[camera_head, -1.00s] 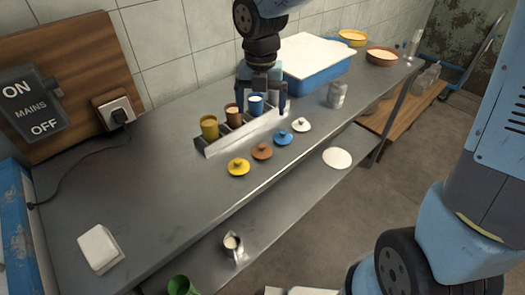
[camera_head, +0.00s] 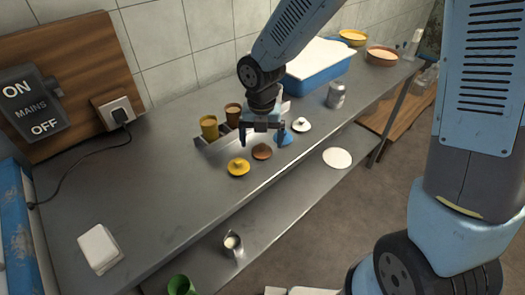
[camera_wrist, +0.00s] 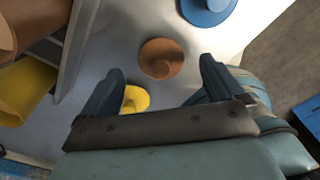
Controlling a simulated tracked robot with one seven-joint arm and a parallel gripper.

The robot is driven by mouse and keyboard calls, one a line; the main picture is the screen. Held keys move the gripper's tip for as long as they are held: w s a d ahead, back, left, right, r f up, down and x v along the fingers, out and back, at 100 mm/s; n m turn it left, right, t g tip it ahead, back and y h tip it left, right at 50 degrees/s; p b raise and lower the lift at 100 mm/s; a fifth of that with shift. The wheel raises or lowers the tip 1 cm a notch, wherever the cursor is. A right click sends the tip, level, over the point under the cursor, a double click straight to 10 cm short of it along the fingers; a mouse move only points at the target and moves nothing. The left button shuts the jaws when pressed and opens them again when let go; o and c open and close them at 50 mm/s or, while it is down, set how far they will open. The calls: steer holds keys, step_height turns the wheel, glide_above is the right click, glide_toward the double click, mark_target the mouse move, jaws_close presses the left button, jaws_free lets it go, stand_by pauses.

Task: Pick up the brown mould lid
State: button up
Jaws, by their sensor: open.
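The brown mould lid (camera_head: 262,152) lies on the steel counter between the yellow lid (camera_head: 238,167) and the blue lid (camera_head: 286,138). In the wrist view the brown lid (camera_wrist: 161,58) is a round disc with a small knob, just beyond my fingertips and roughly midway between them. My gripper (camera_head: 262,140) is open and empty above the lids, pointing down, its fingers to either side of the brown lid in the head view. The fingers also show in the wrist view (camera_wrist: 160,75). Nothing touches the brown lid that I can see.
A mould rack with a yellow cup (camera_head: 209,127) and a brown cup (camera_head: 233,115) stands behind the lids. A white lid (camera_head: 302,125), a metal can (camera_head: 335,95) and a blue tub (camera_head: 322,75) are to the right. The counter's left part is mostly clear.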

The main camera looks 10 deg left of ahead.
mark_target(262, 150)
steer(key=shift+f, duration=1.4)
steer(key=c, duration=1.1)
steer(key=shift+r, duration=0.15)
